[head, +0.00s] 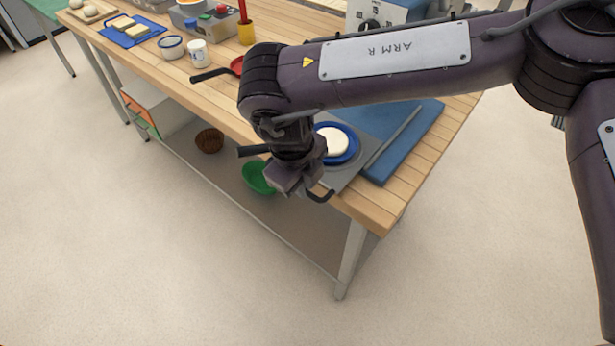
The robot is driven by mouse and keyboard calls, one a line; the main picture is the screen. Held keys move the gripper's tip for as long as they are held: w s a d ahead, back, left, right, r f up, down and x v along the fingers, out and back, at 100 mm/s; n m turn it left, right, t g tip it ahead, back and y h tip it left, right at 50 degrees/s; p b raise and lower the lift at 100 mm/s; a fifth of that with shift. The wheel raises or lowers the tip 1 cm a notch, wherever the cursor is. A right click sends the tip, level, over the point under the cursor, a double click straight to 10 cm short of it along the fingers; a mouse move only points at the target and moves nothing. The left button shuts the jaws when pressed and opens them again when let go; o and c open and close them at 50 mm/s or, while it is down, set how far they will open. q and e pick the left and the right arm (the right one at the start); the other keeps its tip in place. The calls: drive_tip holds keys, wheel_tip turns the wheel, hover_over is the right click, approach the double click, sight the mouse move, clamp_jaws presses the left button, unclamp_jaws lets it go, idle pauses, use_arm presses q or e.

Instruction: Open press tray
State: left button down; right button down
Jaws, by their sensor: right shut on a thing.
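The press tray (346,179) is a grey plate at the near edge of the wooden table. A blue dish (352,150) with a round white piece of dough (333,142) sits on it. A dark curved handle (321,196) sticks out at its front edge. My right gripper (297,184) is at this handle, pointing down just off the table's edge, and is shut on it. The wrist covers the left part of the tray and most of the grip. My left gripper is not in view.
A blue slab (405,145) lies right of the tray. A red pan (236,67), mug (198,54), bowl (172,47) and yellow cup (246,34) stand farther back. A green bowl (258,178) and brown basket (209,141) are on the lower shelf. The near floor is clear.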

drive_tip(key=c, duration=1.8)
unclamp_jaws()
drive_tip(key=shift+o, duration=0.2)
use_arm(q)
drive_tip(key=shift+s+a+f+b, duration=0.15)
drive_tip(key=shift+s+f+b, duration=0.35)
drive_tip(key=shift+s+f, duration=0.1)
use_arm(e)
wheel_tip(320, 180, up, 8)
drive_tip(key=s+a, duration=0.1)
drive_tip(key=shift+s+f, duration=0.15)
drive_tip(key=shift+f, duration=0.05)
